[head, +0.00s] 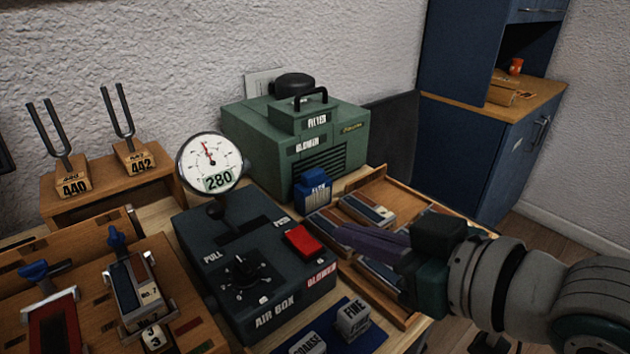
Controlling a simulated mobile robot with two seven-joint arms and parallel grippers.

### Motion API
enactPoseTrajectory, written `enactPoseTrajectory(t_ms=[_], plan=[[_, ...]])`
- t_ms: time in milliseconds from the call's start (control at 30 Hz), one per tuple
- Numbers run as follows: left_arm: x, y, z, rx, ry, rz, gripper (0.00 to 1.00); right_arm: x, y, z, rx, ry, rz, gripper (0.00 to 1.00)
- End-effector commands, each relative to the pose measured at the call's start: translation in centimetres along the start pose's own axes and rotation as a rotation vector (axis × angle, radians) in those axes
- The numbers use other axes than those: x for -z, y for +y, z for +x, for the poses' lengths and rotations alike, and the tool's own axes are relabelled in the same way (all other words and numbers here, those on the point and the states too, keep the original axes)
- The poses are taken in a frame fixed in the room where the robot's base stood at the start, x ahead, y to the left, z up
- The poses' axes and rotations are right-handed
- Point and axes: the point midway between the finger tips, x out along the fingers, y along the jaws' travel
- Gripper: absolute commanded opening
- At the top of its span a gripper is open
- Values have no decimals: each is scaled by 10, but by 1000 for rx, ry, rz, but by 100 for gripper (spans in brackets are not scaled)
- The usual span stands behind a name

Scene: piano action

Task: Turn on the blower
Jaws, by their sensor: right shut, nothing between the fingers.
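The blower (300,140) is a green box with a filter lid and black handle at the back of the bench. The dark air box (235,285) stands in front of it, with a black knob (241,268) and a red rocker switch (304,241) beside the BLOWER label. A round gauge (209,163) above the air box has a 280 display. My right gripper (342,236) reaches in from the right, shut and empty, its fingertips just right of the red switch. I cannot tell whether they touch it. My left gripper is not in view.
A wooden tray (395,181) with several reed blocks lies under and behind my right gripper. A blue block (312,190) stands behind the switch. COARSE and FINE blocks (353,318) sit at the front. Two tuning forks (130,130) stand at the left.

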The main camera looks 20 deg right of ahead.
Motion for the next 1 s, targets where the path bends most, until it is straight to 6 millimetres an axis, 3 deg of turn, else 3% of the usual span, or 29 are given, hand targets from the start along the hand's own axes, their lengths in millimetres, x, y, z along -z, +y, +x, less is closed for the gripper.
enactPoseTrajectory(t_ms=[100,333,1000], plan=[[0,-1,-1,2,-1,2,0,-6,0,-22,0,-3,1,0],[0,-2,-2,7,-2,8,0,-12,0,-44,-1,0,0,0],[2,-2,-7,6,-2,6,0,-12,-3,-51,-7,-38,2,0]])
